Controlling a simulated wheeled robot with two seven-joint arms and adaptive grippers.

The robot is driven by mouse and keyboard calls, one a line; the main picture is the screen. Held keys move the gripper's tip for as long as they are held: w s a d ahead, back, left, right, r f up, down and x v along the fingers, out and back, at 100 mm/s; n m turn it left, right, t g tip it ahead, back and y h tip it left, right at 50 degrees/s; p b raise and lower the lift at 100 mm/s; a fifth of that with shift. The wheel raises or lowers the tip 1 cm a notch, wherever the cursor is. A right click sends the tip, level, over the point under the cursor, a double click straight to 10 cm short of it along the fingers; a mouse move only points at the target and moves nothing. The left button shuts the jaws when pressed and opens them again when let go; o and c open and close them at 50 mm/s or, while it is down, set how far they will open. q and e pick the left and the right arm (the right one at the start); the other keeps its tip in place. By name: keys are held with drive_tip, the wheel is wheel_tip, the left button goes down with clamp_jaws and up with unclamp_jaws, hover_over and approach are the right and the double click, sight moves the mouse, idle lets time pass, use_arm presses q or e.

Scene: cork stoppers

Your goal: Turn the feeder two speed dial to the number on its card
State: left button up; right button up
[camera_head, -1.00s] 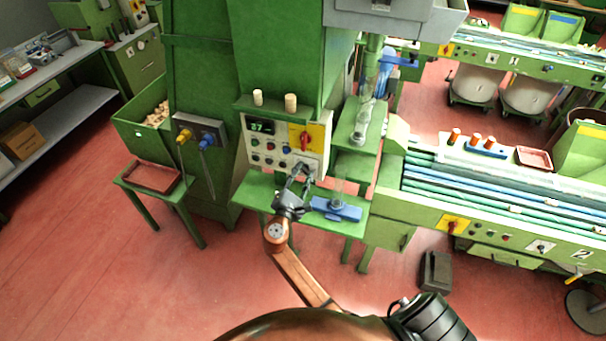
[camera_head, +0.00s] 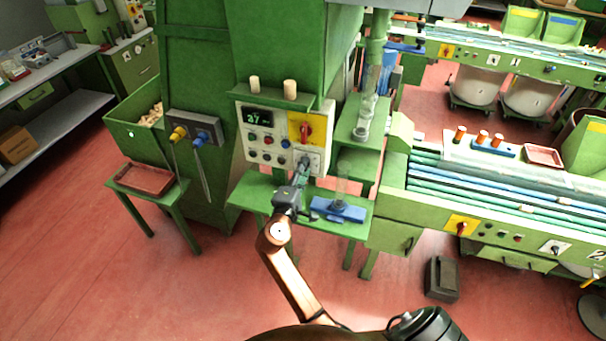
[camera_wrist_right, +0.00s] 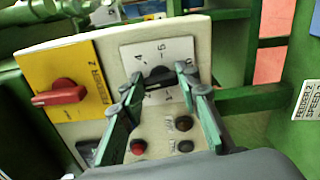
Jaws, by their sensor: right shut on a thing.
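The feeder two speed dial is a black knob (camera_wrist_right: 158,74) on a white numbered plate (camera_wrist_right: 172,50) in the right wrist view. My right gripper (camera_wrist_right: 158,82) is shut on the knob, one finger on each side. Its pointer is hard to make out. In the head view my right gripper (camera_head: 304,170) reaches the lower right of the control panel (camera_head: 268,149) and hides most of the dial. A card (camera_wrist_right: 307,98) reading "FEEDER 2 SPEED" is cut off at the wrist view's right edge; its number is not clearly readable. My left gripper is not in view.
Beside the dial is a red switch (camera_wrist_right: 60,93) on a yellow plate, with small buttons (camera_wrist_right: 184,124) below. Under my gripper a green shelf (camera_head: 256,190) holds a blue fixture (camera_head: 338,210). Two corks (camera_head: 290,88) stand on the panel's top.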

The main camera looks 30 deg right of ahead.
drive_tip(key=shift+f+m+b, duration=0.15)
drive_tip(key=shift+m+b, duration=0.3)
drive_tip(key=shift+m, duration=0.15)
drive_tip(key=o, duration=1.2)
drive_tip(key=shift+c, duration=0.2)
